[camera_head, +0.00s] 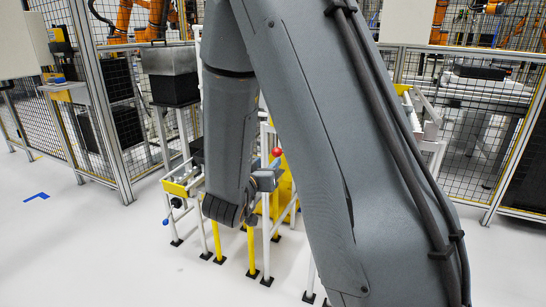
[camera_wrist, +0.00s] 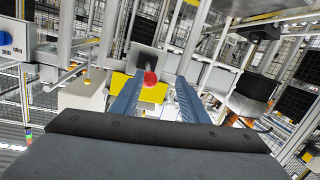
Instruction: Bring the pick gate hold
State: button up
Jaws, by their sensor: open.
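A red ball knob (camera_wrist: 150,78) shows in the wrist view between the two blue-grey fingers of my gripper (camera_wrist: 161,80), nearer the left finger. A yellow part (camera_wrist: 150,92) lies behind it. My gripper is open, and I cannot tell whether the fingers touch the knob. In the head view the red knob (camera_head: 277,152) stands above the yellow part of a fixture (camera_head: 277,195). My gripper (camera_head: 265,179) is just below and left of it, partly hidden by my arm. I cannot identify the pick gate for certain.
White and yellow fixture legs (camera_head: 217,240) stand on the pale floor. A blue knob on a white labelled box (camera_wrist: 10,45) is at the wrist view's left, its lettering upside down.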

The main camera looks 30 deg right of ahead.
aim_at(280, 151)
jog(key=shift+w+d+r+m+h+b, duration=0.15)
jog(key=shift+d+r+m+h+b, duration=0.05)
jog(key=shift+d+h, duration=0.4)
jog(key=shift+w+d+r+m+h+b, duration=0.1)
jog(key=shift+d+r+m+h+b, duration=0.1)
jog(key=shift+d+h, duration=0.35)
jog(key=shift+x, duration=3.45)
grip_shut()
